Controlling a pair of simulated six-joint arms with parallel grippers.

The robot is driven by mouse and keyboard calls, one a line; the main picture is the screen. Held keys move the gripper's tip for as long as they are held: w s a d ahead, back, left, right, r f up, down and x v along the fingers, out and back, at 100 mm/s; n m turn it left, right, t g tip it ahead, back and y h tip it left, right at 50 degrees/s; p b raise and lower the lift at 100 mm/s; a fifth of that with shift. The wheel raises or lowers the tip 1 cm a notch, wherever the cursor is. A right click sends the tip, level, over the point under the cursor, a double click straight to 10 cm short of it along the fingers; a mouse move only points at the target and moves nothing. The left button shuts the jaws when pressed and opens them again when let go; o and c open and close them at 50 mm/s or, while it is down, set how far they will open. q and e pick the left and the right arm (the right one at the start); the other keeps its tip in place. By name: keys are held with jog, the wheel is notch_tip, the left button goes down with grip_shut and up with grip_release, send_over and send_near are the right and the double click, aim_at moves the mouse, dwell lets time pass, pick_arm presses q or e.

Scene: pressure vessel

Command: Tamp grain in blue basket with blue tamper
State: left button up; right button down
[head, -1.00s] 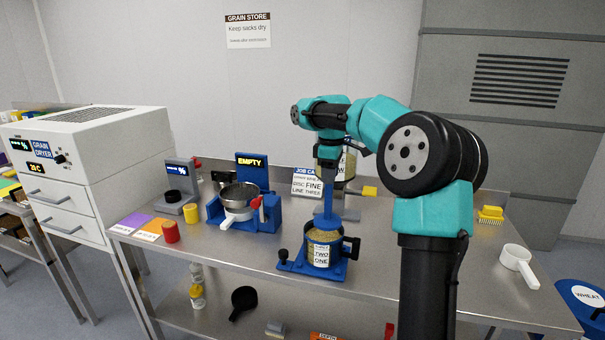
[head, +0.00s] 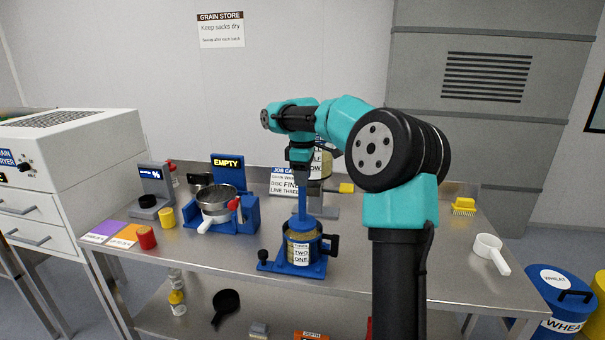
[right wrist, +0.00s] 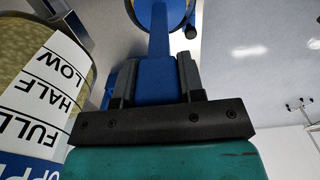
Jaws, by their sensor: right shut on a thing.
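The blue basket (head: 290,262) stands upright in a blue base on the steel bench, with a white label and a black handle at its right. My right gripper (head: 300,168) is shut on the tamper's upper end, above the basket. In the right wrist view the tamper's blue block (right wrist: 155,82) is between both fingers, with its shaft leading to the basket. My left gripper is not in view.
A hopper marked FULL, HALF, LOW (right wrist: 45,85) stands close beside my right gripper. A blue station with a pan (head: 215,198) and EMPTY display is left. A white scoop (head: 490,250) and yellow brush (head: 464,206) lie right. The bench front right is clear.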

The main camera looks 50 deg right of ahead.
jog(key=shift+f, duration=1.5)
jog(key=shift+f, duration=1.3)
jog(key=shift+r, duration=1.45)
jog(key=shift+f, duration=1.45)
jog(key=shift+r, duration=0.1)
